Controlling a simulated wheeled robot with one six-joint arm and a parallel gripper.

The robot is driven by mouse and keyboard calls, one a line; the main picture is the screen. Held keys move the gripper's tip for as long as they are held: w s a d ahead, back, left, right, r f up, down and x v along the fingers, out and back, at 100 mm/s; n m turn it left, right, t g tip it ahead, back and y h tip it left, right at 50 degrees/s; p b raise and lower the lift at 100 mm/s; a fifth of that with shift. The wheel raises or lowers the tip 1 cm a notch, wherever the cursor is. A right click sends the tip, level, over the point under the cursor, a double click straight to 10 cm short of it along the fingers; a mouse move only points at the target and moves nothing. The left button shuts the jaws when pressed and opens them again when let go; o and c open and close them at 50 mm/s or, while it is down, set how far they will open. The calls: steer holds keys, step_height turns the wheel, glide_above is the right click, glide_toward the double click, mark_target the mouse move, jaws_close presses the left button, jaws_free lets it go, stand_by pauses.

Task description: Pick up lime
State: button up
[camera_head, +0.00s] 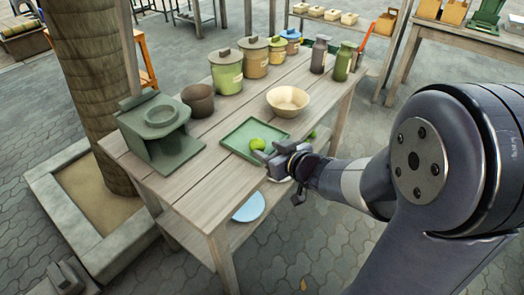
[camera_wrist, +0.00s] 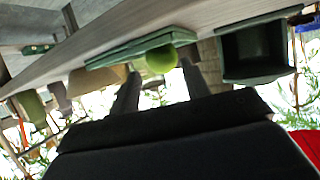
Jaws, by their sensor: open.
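A round green lime (camera_head: 258,144) lies on the green tray (camera_head: 236,141) on the wooden table. It also shows in the wrist view (camera_wrist: 160,60), just beyond and between my fingertips, against the tray (camera_wrist: 125,47). My gripper (camera_head: 265,162) is open, with its fingers pointing at the lime from the tray's near right side. I cannot tell whether a finger touches the lime. The gripper hides the tray's near right corner. Another small green thing (camera_head: 312,135) shows in part just behind my gripper.
A cream bowl (camera_head: 288,101) stands behind the tray. A dark green stand (camera_head: 160,130) and a brown pot (camera_head: 198,100) are on the left. Several lidded canisters (camera_head: 226,74) line the table's back. A blue plate (camera_head: 249,207) lies on the lower shelf.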

mark_target(261, 147)
steer(key=shift+b+x, duration=1.05)
steer(key=shift+x, duration=2.1)
steer(key=shift+s+a, duration=0.1)
steer(key=shift+a, duration=0.05)
steer(key=shift+c, duration=0.3)
steer(key=c, duration=0.5)
steer(key=shift+c, duration=0.2)
